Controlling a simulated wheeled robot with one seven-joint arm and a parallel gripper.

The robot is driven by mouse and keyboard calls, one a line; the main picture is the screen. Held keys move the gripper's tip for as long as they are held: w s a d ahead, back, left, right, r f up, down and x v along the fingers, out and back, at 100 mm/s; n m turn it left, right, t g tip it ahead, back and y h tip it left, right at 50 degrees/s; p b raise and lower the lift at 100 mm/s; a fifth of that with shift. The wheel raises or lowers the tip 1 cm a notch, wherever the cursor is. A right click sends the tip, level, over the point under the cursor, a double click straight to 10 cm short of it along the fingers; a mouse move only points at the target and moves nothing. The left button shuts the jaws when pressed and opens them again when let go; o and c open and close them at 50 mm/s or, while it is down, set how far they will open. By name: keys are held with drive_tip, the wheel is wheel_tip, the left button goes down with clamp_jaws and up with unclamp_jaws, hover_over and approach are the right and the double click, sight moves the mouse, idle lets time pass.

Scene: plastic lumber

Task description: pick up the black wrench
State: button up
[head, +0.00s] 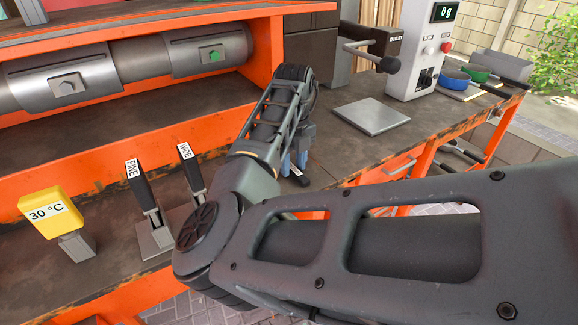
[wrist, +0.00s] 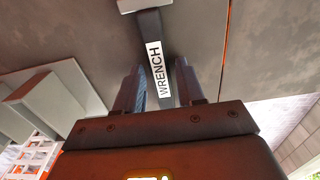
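The black wrench shows in the wrist view as a dark handle (wrist: 149,27) with a white WRENCH label, lying on the worn metal bench top. A grey metal piece is at its far end. My gripper (wrist: 158,65) is open, with one blue-grey finger on each side of the handle and narrow gaps between. I cannot tell how far the fingers reach down beside it. In the head view my gripper (head: 294,162) points down at the bench behind my forearm. Only a small dark end of the wrench (head: 301,181) shows below the fingers there.
Levers marked FINE (head: 143,190) and WIDE (head: 192,172) and a yellow 30 °C block (head: 48,207) stand at left. A flat metal plate (head: 373,116) and a white scale unit (head: 424,50) are at right. An orange shelf edge (head: 130,152) runs behind.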

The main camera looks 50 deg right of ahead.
clamp_jaws()
idle(0.5)
